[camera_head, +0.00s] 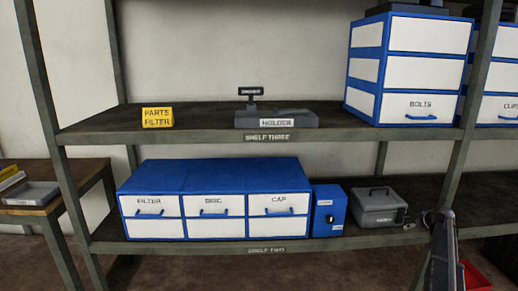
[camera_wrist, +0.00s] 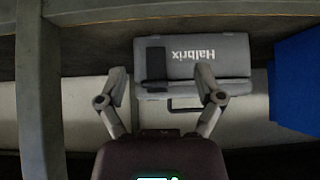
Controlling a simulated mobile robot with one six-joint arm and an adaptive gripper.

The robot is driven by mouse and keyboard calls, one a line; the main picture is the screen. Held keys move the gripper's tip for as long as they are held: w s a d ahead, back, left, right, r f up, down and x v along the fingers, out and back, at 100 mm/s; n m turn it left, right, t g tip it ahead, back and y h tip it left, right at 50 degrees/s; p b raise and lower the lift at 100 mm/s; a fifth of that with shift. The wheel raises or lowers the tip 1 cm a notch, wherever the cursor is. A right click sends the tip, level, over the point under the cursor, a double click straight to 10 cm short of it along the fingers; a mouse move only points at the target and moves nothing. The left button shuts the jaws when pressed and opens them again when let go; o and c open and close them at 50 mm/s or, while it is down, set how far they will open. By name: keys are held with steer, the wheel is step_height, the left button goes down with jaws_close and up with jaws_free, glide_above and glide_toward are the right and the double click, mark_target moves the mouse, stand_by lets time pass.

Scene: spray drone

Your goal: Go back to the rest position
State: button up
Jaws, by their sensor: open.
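My gripper (camera_wrist: 163,82) is open in the wrist view, its two fingers spread with nothing between them that they grip. The grey case marked Halbrix (camera_wrist: 220,57) lies beyond the fingertips, with a dark handle near the fingers. I cannot tell from this view how far apart they are. In the camera_head view the grey case (camera_head: 376,208) sits on shelf two, right of a small blue box (camera_head: 329,212). A dark part of my arm (camera_head: 443,250) rises at the lower right, in front of the shelf; the fingers are not clear there.
The shelf's upright post (camera_head: 470,110) stands close to my arm, and a post (camera_wrist: 40,90) shows at left in the wrist view. Drawer units (camera_head: 215,178) fill shelf two's left. A red bin (camera_head: 474,277) is low at right. A side table (camera_head: 45,210) stands left.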

steer(key=s+a+f+g, duration=0.1)
steer(key=s+a, duration=0.3)
steer(key=a, duration=0.5)
steer(key=s+a+f+g+y, duration=0.1)
steer(key=s+a+g, duration=0.15)
steer(key=a, duration=0.75)
steer(key=s+a+f+g, duration=0.1)
steer(key=s+a, duration=0.4)
steer(key=a, duration=0.4)
steer(key=s+a+f+g+h, duration=0.15)
steer(key=s+a+g, duration=0.25)
steer(key=s+a, duration=1.65)
step_height(320, 180, up, 24)
steer(key=s+d+p, duration=0.1)
steer(key=p, duration=2.3)
steer(key=shift+d+r+p, duration=0.2)
steer(key=shift+d+p, duration=0.05)
steer(key=shift+p, duration=0.15)
